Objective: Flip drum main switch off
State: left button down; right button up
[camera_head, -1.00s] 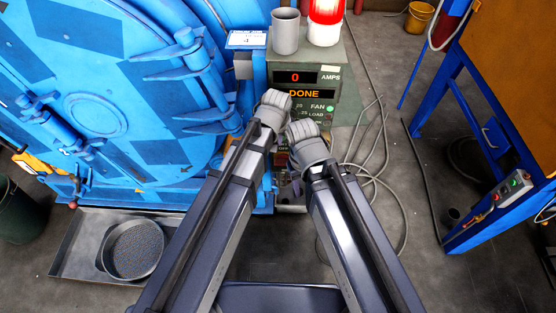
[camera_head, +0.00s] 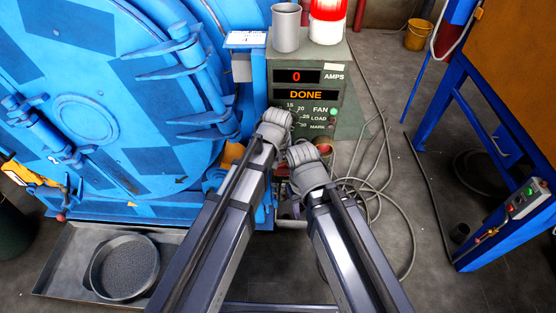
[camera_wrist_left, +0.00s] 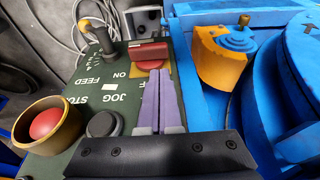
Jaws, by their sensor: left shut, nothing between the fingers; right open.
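A red switch handle (camera_wrist_left: 150,52) on a yellow plate sits on the green control panel (camera_wrist_left: 125,85), beside the word ON, in the left wrist view. My left gripper (camera_wrist_left: 159,73) is shut and empty, its purple fingertips close to the handle's near edge. I cannot tell whether they touch it. In the head view the green cabinet (camera_head: 340,95) shows a display reading DONE, and my forearms cover its lower part and the switch. My right gripper (camera_head: 291,209) is open, mostly hidden below its wrist, low in front of the cabinet.
A red button in a yellow collar (camera_wrist_left: 44,124), a dark round button (camera_wrist_left: 102,124) and a lever (camera_wrist_left: 86,28) share the panel. An orange block (camera_wrist_left: 219,60) stands beside it. The blue drum (camera_head: 100,80) is left; cables (camera_head: 400,215) lie right.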

aim_at(276, 172)
pick_arm(q)
jog(key=b+x, duration=0.2)
jog(key=s+b+x, duration=0.1)
jog(key=b+x, duration=0.1)
jog(key=x, duration=0.1)
jog(key=shift+f+b, duration=0.3)
jog(key=shift+f, duration=0.15)
jog(key=shift+a+f+h+b, duration=0.15)
jog(key=shift+a+h+b, duration=0.15)
jog(key=shift+h, duration=0.5)
jog(key=shift+a, duration=0.1)
jog(key=shift+a+f+n+h+b, duration=0.3)
jog(key=shift+f+h+b, duration=0.15)
jog(key=shift+h+b, duration=0.6)
jog(key=f+h+b, duration=0.1)
jog(key=h+b, duration=0.2)
jog(key=b, duration=0.3)
jog(key=f+n+h+b, duration=0.1)
jog(key=f+h+b, duration=0.1)
jog(key=h+b, duration=0.2)
jog(key=a+f+n+t+h+b, duration=0.1)
jog(key=h+b, duration=0.3)
jog(key=b, duration=0.5)
jog(key=shift+f+b, duration=0.25)
jog(key=shift+b, duration=0.05)
jog(key=shift+d+f, duration=0.15)
jog(key=shift+f, duration=0.1)
